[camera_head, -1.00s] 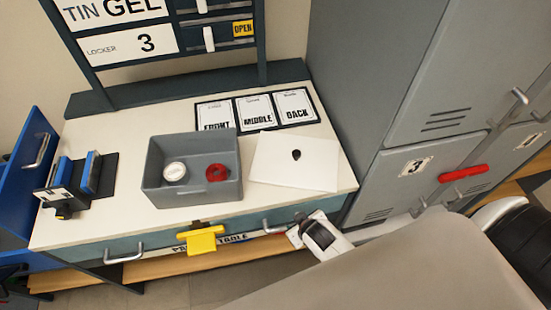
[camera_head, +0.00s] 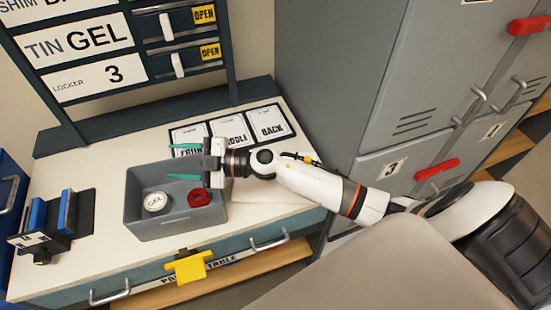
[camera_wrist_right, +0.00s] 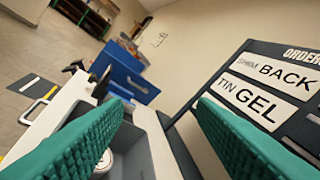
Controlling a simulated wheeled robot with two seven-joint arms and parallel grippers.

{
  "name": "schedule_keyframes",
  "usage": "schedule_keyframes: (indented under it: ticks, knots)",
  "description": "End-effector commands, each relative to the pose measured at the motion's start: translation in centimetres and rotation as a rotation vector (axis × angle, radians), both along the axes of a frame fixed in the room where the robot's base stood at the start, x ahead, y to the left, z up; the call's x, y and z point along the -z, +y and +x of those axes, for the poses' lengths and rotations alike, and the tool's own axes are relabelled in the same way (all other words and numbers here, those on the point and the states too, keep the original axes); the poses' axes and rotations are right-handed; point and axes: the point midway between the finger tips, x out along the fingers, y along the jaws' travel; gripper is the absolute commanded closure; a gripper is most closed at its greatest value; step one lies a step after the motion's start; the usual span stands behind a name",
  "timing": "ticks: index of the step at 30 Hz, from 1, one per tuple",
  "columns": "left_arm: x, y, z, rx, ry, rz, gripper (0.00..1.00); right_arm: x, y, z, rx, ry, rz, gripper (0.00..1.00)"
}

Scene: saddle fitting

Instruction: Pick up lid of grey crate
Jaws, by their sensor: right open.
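The grey crate (camera_head: 182,226) stands open on the white-topped table. It holds a round white tin marked GEL (camera_head: 155,202) and a red ring (camera_head: 199,197). A flat white panel (camera_head: 265,193) lies right of the crate, mostly hidden under my right arm; whether it is the crate's lid I cannot tell. My right gripper (camera_head: 184,162) is open and empty, its green fingers over the crate's back edge and pointing left. In the right wrist view its two fingers (camera_wrist_right: 163,105) are spread, with the crate (camera_wrist_right: 135,150) below. My left gripper is out of view.
Front, middle and back cards (camera_head: 232,130) lie behind my right arm. A sign board (camera_head: 85,50) stands at the back. A black holder with blue plates (camera_head: 50,220) is at the left. Grey lockers (camera_head: 400,120) stand close on the right.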

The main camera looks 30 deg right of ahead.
Motion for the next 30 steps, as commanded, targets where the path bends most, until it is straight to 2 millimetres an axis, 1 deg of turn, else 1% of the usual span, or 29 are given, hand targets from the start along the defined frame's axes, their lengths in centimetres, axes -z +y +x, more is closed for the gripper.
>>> schedule_keyframes:
  ticks: [1,2,3,5,6,8,9,10,11,12,15,18,21,23,26,30]
  knots:
    - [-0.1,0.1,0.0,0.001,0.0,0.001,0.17,0.7,0.0,-0.1,-0.096,0.01,-0.102,0.48]
    - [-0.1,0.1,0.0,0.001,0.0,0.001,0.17,1.4,-0.1,-0.3,-0.152,0.032,-0.166,0.48]
    - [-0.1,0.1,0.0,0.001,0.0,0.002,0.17,2.6,-0.6,-0.5,-0.217,0.07,-0.26,0.48]
    - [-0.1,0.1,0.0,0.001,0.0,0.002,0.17,4.4,-2.2,-0.7,-0.292,0.144,-0.41,0.48]
    - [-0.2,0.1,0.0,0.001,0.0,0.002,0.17,5.6,-3.8,-0.7,-0.324,0.205,-0.517,0.48]
    - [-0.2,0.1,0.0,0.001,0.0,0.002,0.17,7.1,-7.0,-0.6,-0.344,0.311,-0.679,0.48]
    - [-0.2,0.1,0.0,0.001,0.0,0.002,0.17,7.9,-9.5,-0.5,-0.337,0.388,-0.783,0.48]
    - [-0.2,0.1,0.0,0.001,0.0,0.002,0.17,8.2,-11.3,-0.4,-0.325,0.446,-0.857,0.48]
    - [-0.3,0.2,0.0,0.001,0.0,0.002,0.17,8.5,-13.3,-0.3,-0.306,0.504,-0.925,0.48]
    - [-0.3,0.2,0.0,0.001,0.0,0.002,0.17,8.6,-15.8,-0.2,-0.274,0.578,-1.008,0.48]
    - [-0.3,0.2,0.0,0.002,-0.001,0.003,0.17,8.2,-21.2,-0.2,-0.178,0.734,-1.167,0.48]
    - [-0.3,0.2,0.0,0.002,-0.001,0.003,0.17,7.5,-24.5,-0.4,-0.101,0.834,-1.256,0.48]
    - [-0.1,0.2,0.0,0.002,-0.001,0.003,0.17,7.4,-25.9,-0.6,-0.063,0.88,-1.293,0.48]
    - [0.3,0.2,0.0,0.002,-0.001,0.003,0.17,7.8,-26.2,-0.6,-0.059,0.888,-1.3,0.48]
    - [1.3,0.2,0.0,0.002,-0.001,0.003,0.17,9.1,-26.1,-0.6,-0.06,0.887,-1.299,0.48]
    - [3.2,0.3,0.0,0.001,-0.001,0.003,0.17,11.6,-26.0,-0.6,-0.062,0.885,-1.297,0.48]
